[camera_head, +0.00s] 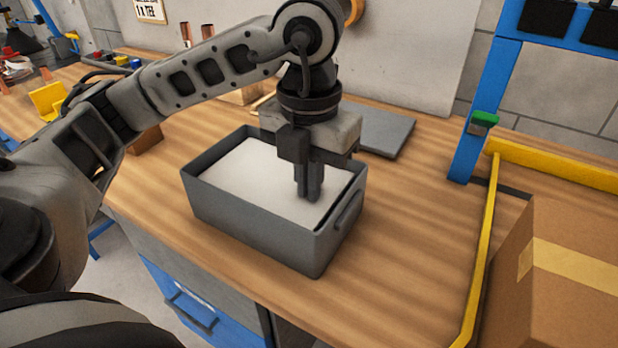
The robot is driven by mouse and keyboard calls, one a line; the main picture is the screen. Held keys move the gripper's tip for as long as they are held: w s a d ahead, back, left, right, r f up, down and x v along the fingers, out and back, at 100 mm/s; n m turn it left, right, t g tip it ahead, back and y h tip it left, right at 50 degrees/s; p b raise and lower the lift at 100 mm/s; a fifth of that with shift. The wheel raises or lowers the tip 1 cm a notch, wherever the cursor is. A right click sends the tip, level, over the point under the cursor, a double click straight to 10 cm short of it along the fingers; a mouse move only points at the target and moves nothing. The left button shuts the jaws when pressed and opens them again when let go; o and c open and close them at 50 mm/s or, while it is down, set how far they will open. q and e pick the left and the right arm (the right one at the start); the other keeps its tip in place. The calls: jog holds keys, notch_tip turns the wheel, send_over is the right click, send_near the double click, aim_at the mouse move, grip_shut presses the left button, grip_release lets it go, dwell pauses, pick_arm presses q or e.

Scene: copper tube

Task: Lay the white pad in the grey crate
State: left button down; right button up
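The grey crate (264,235) stands on the wooden workbench, its open top facing up. The white pad (245,185) lies flat inside the crate, a little below the rim, and fills most of the opening. My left gripper (309,193) points down over the right part of the crate. Its fingers are close together, with the tips at or just above the pad; I cannot tell whether they touch it. The gripper and arm hide the crate's back right corner and part of the pad. My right gripper does not show.
A flat grey lid or plate (385,132) lies behind the crate. A cardboard box (560,270) stands at the right behind a yellow rail (480,255). A blue frame post (485,120) rises at the back right. The bench (410,225) right of the crate is clear.

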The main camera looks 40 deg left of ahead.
pick_arm(q)
jog(key=shift+f+b, duration=0.6)
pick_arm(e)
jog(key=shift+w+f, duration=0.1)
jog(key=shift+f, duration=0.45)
pick_arm(q)
jog(key=c, duration=1.5)
grip_release()
jog(key=shift+c, duration=0.2)
jog(key=shift+w+r, duration=0.1)
jog(key=shift+r, duration=0.4)
notch_tip(320, 180, up, 15)
jog(key=p, duration=0.5)
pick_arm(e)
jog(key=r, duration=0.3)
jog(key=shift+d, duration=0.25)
